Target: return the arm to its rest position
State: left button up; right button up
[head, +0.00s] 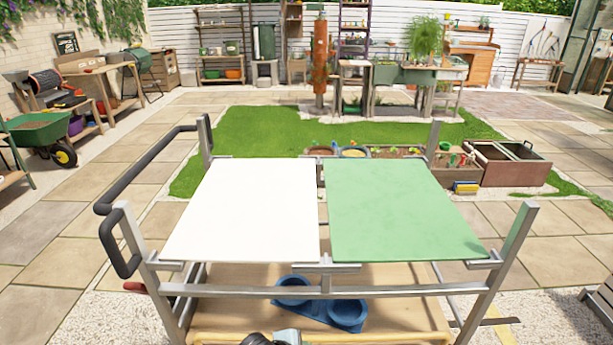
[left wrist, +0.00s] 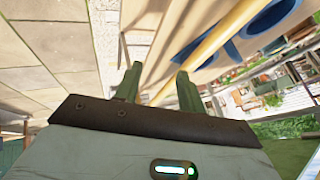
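My left gripper (left wrist: 158,72) shows in the left wrist view with its two green fingers apart and nothing between them. A tan wooden rail, seemingly the lower shelf's edge, passes behind the fingers, and the gripper looks apart from it. At the bottom edge of the head view, a small part of one of my arms shows in front of the cart; its fingers are hidden there. My right gripper is not clearly in either view.
A metal cart bears a white panel (head: 245,210) and a green panel (head: 400,210). A blue double bowl (head: 346,315) stands on its wooden lower shelf (head: 225,312); it also shows in the left wrist view (left wrist: 218,42). A dark handle (head: 150,160) juts out left. Paving surrounds the cart.

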pick_arm(q)
jog(key=s+a+n+t+y+p, duration=0.1)
jog(key=s+a+n, duration=0.4)
jog(key=s, duration=0.6)
jog(key=s+a+n+t+y+p, duration=0.1)
jog(key=s+a+n, duration=0.4)
jog(key=s+a, duration=0.3)
jog(key=s+a+f+n+t+y+p, duration=0.1)
jog(key=s+a+n, duration=0.4)
jog(key=s, duration=0.8)
jog(key=shift+s+a+t+y, duration=0.3)
jog(key=shift+s+a+t, duration=0.1)
jog(key=shift+a, duration=0.75)
pick_arm(e)
jog(key=shift+t, duration=0.5)
jog(key=w+r, duration=0.2)
jog(key=r, duration=0.2)
jog(key=shift+w+d+r, duration=0.25)
jog(key=shift+w+r, duration=0.1)
jog(key=shift+w, duration=0.05)
pick_arm(q)
jog(key=shift+f, duration=0.1)
pick_arm(e)
jog(key=shift+a, duration=0.1)
pick_arm(q)
jog(key=shift+w, duration=0.1)
